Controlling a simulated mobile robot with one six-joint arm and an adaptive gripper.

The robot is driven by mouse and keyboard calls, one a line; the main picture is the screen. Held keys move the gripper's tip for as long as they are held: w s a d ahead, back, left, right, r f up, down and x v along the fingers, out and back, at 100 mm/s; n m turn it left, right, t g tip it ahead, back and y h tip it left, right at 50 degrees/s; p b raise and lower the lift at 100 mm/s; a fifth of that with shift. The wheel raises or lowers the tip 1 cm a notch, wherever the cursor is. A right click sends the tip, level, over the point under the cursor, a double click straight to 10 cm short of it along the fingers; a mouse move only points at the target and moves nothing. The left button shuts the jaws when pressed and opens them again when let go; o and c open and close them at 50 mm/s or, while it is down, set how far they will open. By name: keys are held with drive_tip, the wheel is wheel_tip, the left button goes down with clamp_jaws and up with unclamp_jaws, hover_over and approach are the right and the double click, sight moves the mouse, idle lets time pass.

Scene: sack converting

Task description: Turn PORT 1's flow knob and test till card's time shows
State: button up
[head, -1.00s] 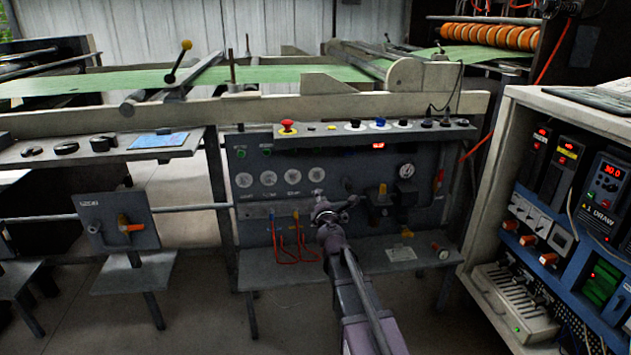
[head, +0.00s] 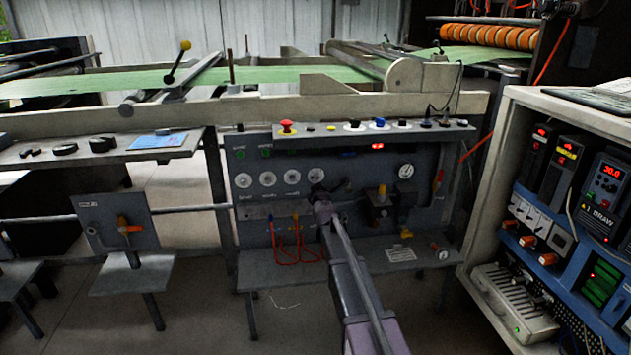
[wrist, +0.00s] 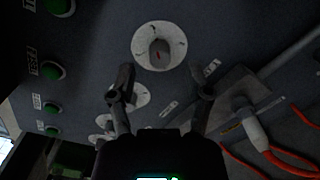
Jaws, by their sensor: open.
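My gripper (head: 322,190) is in front of the grey control panel (head: 350,160), just below the right end of a row of white dials. In the wrist view my gripper (wrist: 162,82) has its two fingers spread and nothing between them. Other dials lie partly behind the left finger. Green test buttons (wrist: 57,87) line the left side of the wrist view. A white card (head: 400,254) lies on the lower shelf. Port labels and card text are too small to read.
Orange-red hoses (head: 285,255) hang left of my gripper; a grey plug with orange cables (wrist: 255,135) is close at right in the wrist view. A gauge (head: 406,171) and fittings stand right. A shelf with a red button (head: 287,128) overhangs the panel.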

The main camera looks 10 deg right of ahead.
drive_tip(key=shift+w, duration=0.9)
clamp_jaws()
